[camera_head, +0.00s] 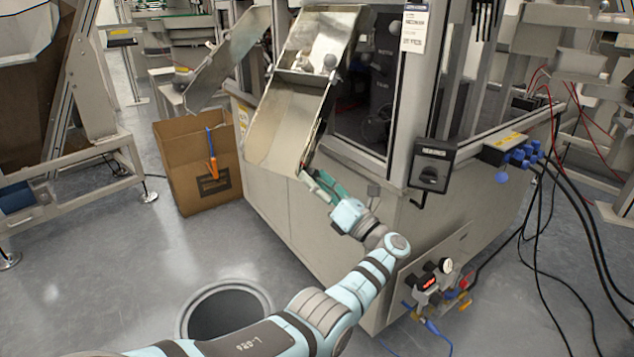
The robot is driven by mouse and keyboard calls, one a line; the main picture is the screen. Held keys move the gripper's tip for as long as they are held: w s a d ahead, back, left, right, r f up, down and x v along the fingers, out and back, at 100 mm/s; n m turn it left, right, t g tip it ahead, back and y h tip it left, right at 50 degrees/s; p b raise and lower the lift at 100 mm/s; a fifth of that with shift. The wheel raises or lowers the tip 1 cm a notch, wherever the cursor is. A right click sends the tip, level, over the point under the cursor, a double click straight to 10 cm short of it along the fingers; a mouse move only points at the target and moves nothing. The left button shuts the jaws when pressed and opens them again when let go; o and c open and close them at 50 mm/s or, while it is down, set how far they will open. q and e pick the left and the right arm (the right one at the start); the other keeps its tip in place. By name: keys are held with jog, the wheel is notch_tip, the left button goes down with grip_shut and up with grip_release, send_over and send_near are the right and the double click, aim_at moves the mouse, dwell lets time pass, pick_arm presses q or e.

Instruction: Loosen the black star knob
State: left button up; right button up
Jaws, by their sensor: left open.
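My left gripper (314,181) is open at the lower right end of the metal chute (283,125), in front of the cabinet. Its fingers point up and left toward the chute's lower edge, and I see nothing between them. I cannot clearly make out a black star knob; the chute's dark right side near the gripper is too small to tell. My right gripper is not in view.
A cardboard box (180,150) stands left of the cabinet (330,235). A black switch box (431,178) sticks out at the cabinet's corner. Valves and a gauge (437,283) sit low on its side. Black cables hang at the right.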

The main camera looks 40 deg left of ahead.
pick_arm(q)
jog(key=v, duration=0.7)
jog(key=shift+d, duration=0.2)
jog(key=shift+f, duration=0.1)
